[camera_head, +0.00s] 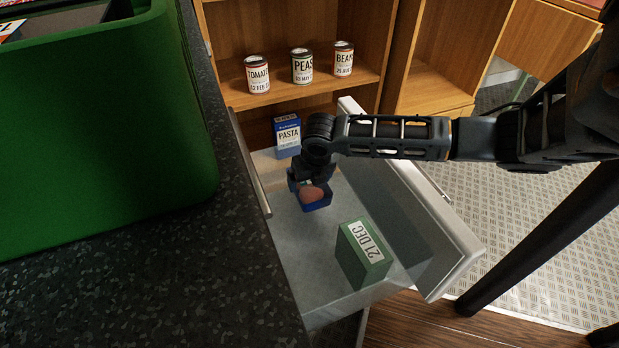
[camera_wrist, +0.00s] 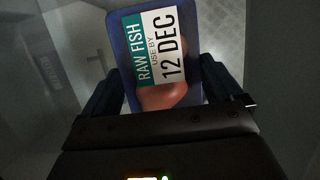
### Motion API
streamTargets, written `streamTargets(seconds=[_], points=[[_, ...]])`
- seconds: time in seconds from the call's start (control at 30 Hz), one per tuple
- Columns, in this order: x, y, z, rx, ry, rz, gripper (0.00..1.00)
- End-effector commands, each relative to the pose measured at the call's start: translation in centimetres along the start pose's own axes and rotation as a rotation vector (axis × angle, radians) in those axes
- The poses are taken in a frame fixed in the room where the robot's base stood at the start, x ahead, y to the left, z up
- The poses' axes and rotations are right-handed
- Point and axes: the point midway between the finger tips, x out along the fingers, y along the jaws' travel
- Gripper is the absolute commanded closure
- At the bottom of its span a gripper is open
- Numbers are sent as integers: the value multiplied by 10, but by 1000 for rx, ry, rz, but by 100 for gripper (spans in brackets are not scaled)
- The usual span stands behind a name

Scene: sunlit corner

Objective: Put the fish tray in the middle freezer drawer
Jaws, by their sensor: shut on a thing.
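The fish tray (camera_head: 316,197) is small and blue with pinkish fish in it. In the wrist view the fish tray (camera_wrist: 122,43) shows a label reading RAW FISH, USE BY 12 DEC. My gripper (camera_head: 308,184) is shut on the tray, with a finger at each side of it in the wrist view (camera_wrist: 165,90). The tray is over or inside an open, clear-walled drawer (camera_head: 290,243); I cannot tell whether it touches the drawer floor. A green box (camera_head: 362,254) labelled 21 DEC stands at the drawer's near end.
A blue pasta box (camera_head: 287,136) stands behind the drawer's far end. Tins of tomato (camera_head: 257,75), peas (camera_head: 302,66) and beans (camera_head: 343,59) stand on a wooden shelf (camera_head: 285,92). A dark speckled worktop (camera_head: 150,290) with a green crate (camera_head: 100,130) borders the drawer's left side.

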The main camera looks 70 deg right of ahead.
Motion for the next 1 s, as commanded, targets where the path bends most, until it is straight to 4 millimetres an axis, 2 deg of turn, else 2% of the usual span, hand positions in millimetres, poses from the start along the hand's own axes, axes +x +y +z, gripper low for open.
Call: streamTargets(seconds=[0.3,0.33,0.4,0.63,0.77,1.0], points=[[6,0,-1,1,-1,0,54],[6,0,-2,1,0,0,6],[6,0,-2,1,0,0,0],[5,0,-2,1,0,0,0],[-3,0,1,2,-1,2,0],[-50,-1,4,-4,-4,-1,0]])
